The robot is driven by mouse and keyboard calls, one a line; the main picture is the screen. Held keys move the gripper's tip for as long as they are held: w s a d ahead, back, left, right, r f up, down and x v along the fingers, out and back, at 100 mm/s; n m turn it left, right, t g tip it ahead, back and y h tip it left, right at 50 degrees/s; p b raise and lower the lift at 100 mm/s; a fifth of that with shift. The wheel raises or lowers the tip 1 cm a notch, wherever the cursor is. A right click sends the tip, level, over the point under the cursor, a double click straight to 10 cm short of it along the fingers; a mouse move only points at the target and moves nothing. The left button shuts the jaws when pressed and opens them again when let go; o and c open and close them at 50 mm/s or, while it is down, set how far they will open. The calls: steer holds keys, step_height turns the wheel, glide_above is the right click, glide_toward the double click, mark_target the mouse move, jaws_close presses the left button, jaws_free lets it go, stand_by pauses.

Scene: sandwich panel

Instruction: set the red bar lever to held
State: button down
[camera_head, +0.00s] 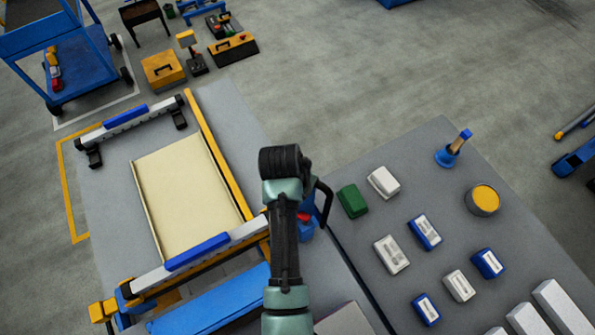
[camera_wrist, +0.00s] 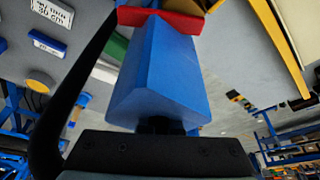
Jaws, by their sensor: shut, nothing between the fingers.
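The red bar lever (camera_head: 304,217) shows as a small red patch beside my arm, at the right edge of the panel-pressing bench. In the wrist view a red bar (camera_wrist: 165,20) lies across the far end of a blue wedge-shaped block (camera_wrist: 155,75). My gripper (camera_wrist: 158,125) is shut and empty, close to that block in the wrist view. Its fingertips are not clearly visible, and I cannot tell whether it touches the lever. In the head view my arm hides most of the gripper and part of the lever's surroundings.
The bench carries a cream panel (camera_head: 188,195) and blue-and-white clamp bars (camera_head: 200,250). A grey table (camera_head: 440,150) on the right holds several small blocks, a yellow-topped tin (camera_head: 483,199) and a brush in a blue holder (camera_head: 453,150). Toolboxes and a blue cart (camera_head: 75,70) stand behind.

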steer(key=b+v, duration=0.1)
steer(key=v, duration=0.7)
steer(key=shift+s+a+r, duration=0.2)
steer(key=shift+s, duration=0.3)
steer(key=shift+w, duration=0.1)
